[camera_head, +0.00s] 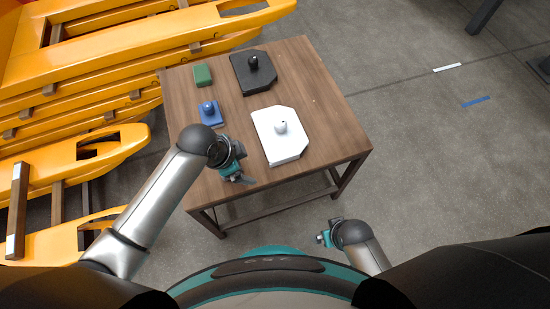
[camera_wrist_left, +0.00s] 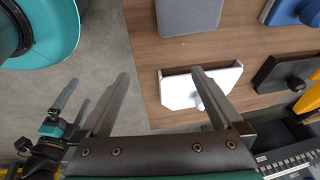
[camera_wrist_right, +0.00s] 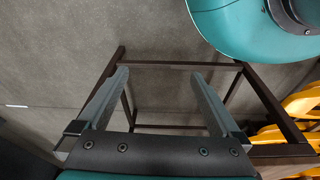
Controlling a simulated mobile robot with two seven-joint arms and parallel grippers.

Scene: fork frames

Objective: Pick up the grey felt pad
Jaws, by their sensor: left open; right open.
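A flat grey pad (camera_wrist_left: 188,14), matching the grey felt pad, lies on the wooden table at the top of the left wrist view, partly cut off by the frame edge. I cannot make it out in the head view, where my left arm covers that part of the table. My left gripper (camera_head: 240,179) is open over the table's near left edge. In the left wrist view its fingers (camera_wrist_left: 161,74) have nothing between them, and the pad lies beyond the tips. My right gripper (camera_head: 322,239) is open and empty off the table's near side; its spread fingers (camera_wrist_right: 160,74) show in the right wrist view.
On the table (camera_head: 325,125) are a white plate with a knob (camera_head: 268,128), a black plate with a knob (camera_head: 243,75), a blue knobbed block (camera_head: 212,118) and a green block (camera_head: 203,75). Yellow racks (camera_head: 110,60) stand left. The floor at right is open.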

